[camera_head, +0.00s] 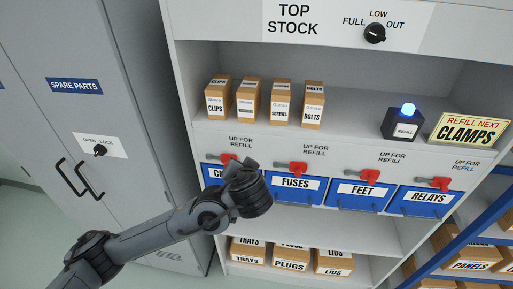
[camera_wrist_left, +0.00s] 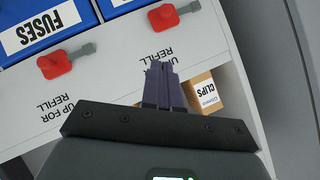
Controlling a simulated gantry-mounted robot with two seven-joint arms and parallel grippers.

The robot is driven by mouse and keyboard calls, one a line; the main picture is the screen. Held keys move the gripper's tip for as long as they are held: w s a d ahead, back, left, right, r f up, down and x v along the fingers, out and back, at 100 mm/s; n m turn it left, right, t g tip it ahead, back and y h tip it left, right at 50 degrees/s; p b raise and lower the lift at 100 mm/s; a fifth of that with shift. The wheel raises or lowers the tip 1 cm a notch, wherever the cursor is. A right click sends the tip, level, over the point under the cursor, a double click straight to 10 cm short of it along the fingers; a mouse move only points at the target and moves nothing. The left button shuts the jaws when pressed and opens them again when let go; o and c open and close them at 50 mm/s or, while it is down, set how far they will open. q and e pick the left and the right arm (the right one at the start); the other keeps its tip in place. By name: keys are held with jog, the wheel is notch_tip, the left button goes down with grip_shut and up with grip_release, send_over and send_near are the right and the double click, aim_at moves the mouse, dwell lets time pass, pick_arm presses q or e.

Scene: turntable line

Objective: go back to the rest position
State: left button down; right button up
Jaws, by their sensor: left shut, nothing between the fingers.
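My left arm comes in from the left in the head view, with its dark grey wrist in front of the row of blue bins. The left gripper (camera_wrist_left: 160,72) shows in the left wrist view with its two dark fingers together, shut and empty. Its fingers appear over the white panel below the shelf, near a red latch (camera_wrist_left: 163,15) and the CLIPS box (camera_wrist_left: 208,95). I cannot tell from the pictures whether they touch the panel. In the head view the wrist hides part of the leftmost blue bin (camera_head: 212,174). My right gripper is in neither view.
Small boxes, including BOLTS (camera_head: 312,105), stand on the upper shelf. A refill button box (camera_head: 403,125) with a lit blue lamp and a CLAMPS sign (camera_head: 467,131) are to the right. The FUSES bin (camera_head: 297,187) is beside my wrist. A grey SPARE PARTS cabinet (camera_head: 75,115) stands left.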

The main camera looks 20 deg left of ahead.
pick_arm(q)
jog(key=s+d+f+g+h, duration=0.1)
jog(key=s+f, duration=0.3)
jog(key=f, duration=0.3)
jog(key=s+d+f+g, duration=0.2)
jog(key=s+f, duration=0.1)
jog(key=f, duration=0.4)
jog(key=s+d+f+g+h, duration=0.1)
jog(key=s+f, duration=0.3)
jog(key=f, duration=0.3)
jog(key=s+d+f+g+h, duration=0.2)
jog(key=s+f, duration=0.3)
jog(key=s, duration=0.6)
jog(key=s+d+f+g+h, duration=0.1)
jog(key=s+f+g+h, duration=0.3)
jog(key=s, duration=0.6)
jog(key=a+r+t+p, duration=0.2)
jog(key=r+p, duration=0.6)
jog(key=r, duration=0.1)
jog(key=a+r+m+t+y+p, duration=0.1)
jog(key=a+r+p, duration=0.1)
jog(key=r+p, duration=0.5)
notch_tip(320, 180, up, 4)
jog(key=shift+s+a+f+t+p, duration=0.2)
jog(key=shift+t+p, duration=0.15)
jog(key=shift+t, duration=0.05)
